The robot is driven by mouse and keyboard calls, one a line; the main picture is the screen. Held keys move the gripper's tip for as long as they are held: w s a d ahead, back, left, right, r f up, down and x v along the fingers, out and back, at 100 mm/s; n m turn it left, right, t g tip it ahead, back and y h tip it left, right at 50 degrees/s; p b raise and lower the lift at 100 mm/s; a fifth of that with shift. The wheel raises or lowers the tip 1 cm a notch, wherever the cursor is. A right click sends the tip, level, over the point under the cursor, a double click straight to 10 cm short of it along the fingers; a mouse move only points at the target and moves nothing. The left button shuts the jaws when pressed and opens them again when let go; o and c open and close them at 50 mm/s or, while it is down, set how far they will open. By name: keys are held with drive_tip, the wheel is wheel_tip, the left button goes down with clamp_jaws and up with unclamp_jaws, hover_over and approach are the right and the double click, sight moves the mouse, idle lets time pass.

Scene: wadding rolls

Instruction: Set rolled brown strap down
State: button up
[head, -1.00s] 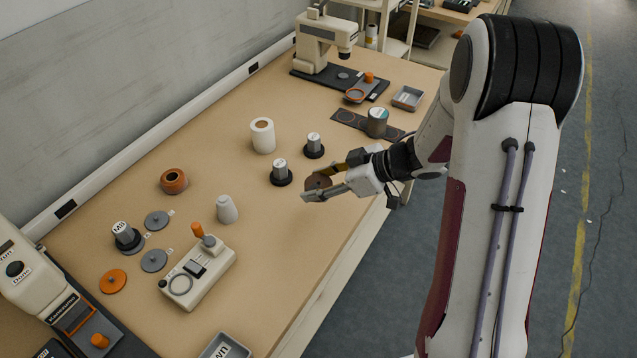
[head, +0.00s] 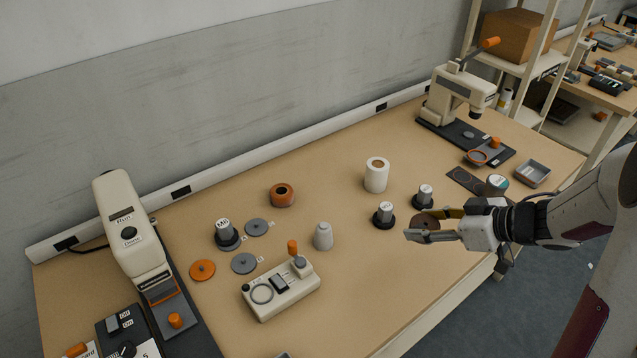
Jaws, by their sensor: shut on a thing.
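My gripper (head: 428,229) is at the right of the head view, reaching in from the right side, over the front right part of the table. It is shut on a small brown roll, the rolled brown strap (head: 424,220), which shows between its fingers. The fingers hide part of the roll. The roll appears to be above the tabletop, but the height is hard to tell. A grey weight on a black base (head: 384,216) stands just left of the gripper.
An orange-brown ring (head: 282,196), a white roll (head: 376,175) and a grey cone (head: 323,237) stand on the table (head: 400,290). A beige device with an orange knob (head: 280,288) sits in front. The tabletop between that device and my gripper is clear.

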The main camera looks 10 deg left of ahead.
drive_tip(key=shift+r, duration=0.45)
drive_tip(key=shift+w+a+f, duration=0.15)
drive_tip(key=shift+w, duration=0.35)
drive_tip(key=shift+w+a+f, duration=0.1)
drive_tip(key=shift+w+a, duration=0.05)
drive_tip(key=shift+w, duration=0.35)
drive_tip(key=shift+m+t+h, duration=0.3)
drive_tip(key=shift+m, duration=0.2)
drive_tip(key=w+a, duration=0.2)
drive_tip(key=w, duration=0.2)
drive_tip(key=w+a+f, duration=0.1)
drive_tip(key=w+a, duration=0.2)
drive_tip(key=w, duration=0.2)
drive_tip(key=w+a, duration=0.3)
drive_tip(key=w, duration=0.2)
drive_tip(key=shift+w+f, duration=0.2)
drive_tip(key=shift+f, duration=0.2)
drive_tip(key=w+a+r+m+t+h, duration=0.1)
drive_tip(key=w+a, duration=0.5)
drive_tip(key=a, duration=0.4)
drive_tip(key=w+a+r+m, duration=0.1)
drive_tip(key=w+a, duration=0.6)
drive_tip(key=a, duration=0.2)
drive_tip(key=shift+s+d+f, duration=0.1)
drive_tip(key=shift+f, duration=1.1)
drive_tip(key=shift+s+f, duration=0.1)
drive_tip(key=shift+f, duration=1.1)
drive_tip(key=shift+f, duration=0.1)
drive_tip(key=shift+f, duration=3)
